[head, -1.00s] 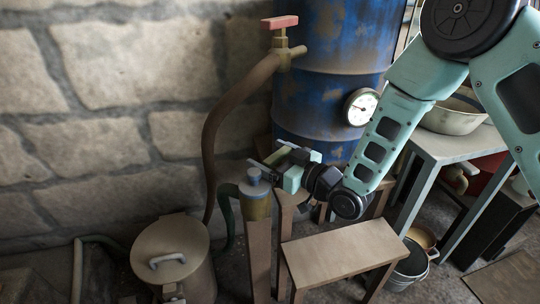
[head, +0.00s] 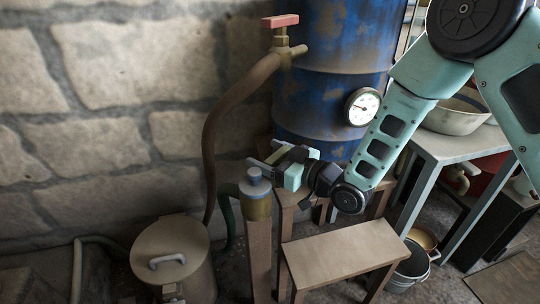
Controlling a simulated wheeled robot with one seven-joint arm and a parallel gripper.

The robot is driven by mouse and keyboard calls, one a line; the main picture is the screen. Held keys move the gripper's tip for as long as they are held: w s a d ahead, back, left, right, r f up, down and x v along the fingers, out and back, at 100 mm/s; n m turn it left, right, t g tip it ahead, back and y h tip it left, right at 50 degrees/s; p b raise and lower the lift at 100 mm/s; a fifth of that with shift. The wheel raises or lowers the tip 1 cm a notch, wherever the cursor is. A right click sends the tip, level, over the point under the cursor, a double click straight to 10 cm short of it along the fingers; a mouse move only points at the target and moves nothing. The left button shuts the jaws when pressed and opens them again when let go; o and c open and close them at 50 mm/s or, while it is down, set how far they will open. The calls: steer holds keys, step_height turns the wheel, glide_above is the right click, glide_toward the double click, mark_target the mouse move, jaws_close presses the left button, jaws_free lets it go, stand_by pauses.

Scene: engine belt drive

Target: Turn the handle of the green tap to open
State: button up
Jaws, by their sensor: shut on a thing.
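A tap with a brass-coloured body (head: 257,208) and a grey-blue cap (head: 254,176) stands on top of a wooden post, with a dark green hose curving off its left side. My gripper (head: 268,163) reaches in from the right, just behind and to the right of the cap. Its jaws are shut on a thin, green-looking handle (head: 277,156). The handle is mostly hidden by the fingers, and its join to the tap cannot be made out.
A blue barrel (head: 325,60) behind carries a red-handled tap (head: 281,22) with a brown hose, and a gauge (head: 362,106). A wooden stool (head: 345,250) stands below my arm. A lidded pot (head: 170,250) is at the lower left. A table (head: 450,145) is at the right.

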steer(key=o, duration=0.7)
steer(key=shift+d, duration=0.1)
steer(key=v, duration=1.7)
steer(key=shift+s+p, duration=0.15)
steer(key=shift+p, duration=0.25)
steer(key=shift+d, duration=0.1)
